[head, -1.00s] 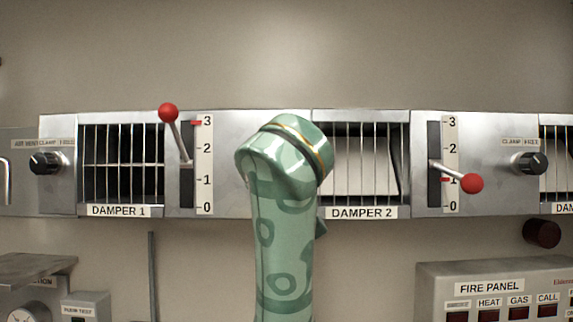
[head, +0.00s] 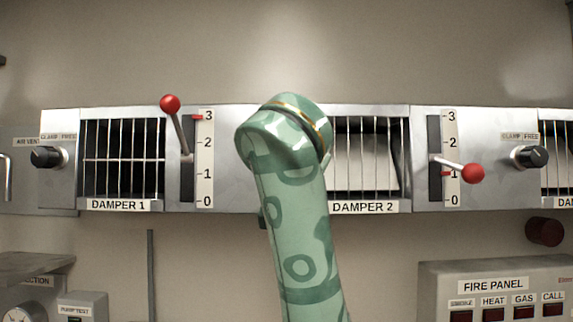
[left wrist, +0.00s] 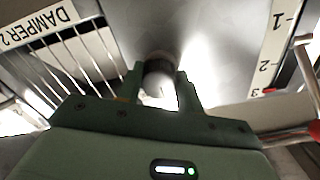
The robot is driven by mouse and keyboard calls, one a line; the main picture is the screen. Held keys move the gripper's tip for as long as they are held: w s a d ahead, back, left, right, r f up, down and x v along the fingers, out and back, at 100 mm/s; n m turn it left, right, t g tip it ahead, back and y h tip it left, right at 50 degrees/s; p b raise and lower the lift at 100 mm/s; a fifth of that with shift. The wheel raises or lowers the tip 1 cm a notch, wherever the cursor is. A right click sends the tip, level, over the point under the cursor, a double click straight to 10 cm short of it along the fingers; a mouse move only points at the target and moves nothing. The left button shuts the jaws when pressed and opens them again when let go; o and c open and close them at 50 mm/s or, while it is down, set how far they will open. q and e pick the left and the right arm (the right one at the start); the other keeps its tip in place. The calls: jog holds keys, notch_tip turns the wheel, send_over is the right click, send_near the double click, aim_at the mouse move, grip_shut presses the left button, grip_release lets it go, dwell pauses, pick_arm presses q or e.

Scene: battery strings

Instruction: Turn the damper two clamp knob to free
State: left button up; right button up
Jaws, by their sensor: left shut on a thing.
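The damper two clamp knob (left wrist: 158,68) shows in the left wrist view as a dark round knob on the metal panel, beside the DAMPER 2 grille. My left gripper (left wrist: 159,78) is shut on it, a finger on each side. Its pointer and its clamp and free marks cannot be made out. In the head view my green patterned arm hides this knob and the gripper, left of the damper 2 grille (head: 365,160). My right gripper is not in view.
The damper 1 lever (head: 179,130) stands near 3, left of my arm. The damper 2 lever (head: 460,170) points right, near 1. Other clamp knobs sit at the left (head: 48,157) and right (head: 529,157). The fire panel (head: 490,285) is at the lower right.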

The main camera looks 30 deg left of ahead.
pick_arm(q)
jog(key=m+b, duration=0.1)
jog(key=m, duration=0.4)
jog(key=shift+m, duration=0.3)
jog(key=m, duration=0.4)
jog(key=shift+m+b, duration=0.3)
jog(key=shift+b, duration=0.1)
jog(key=o, duration=0.9)
jog(key=shift+o, duration=0.3)
jog(key=shift+d, duration=0.15)
jog(key=shift+s, duration=0.1)
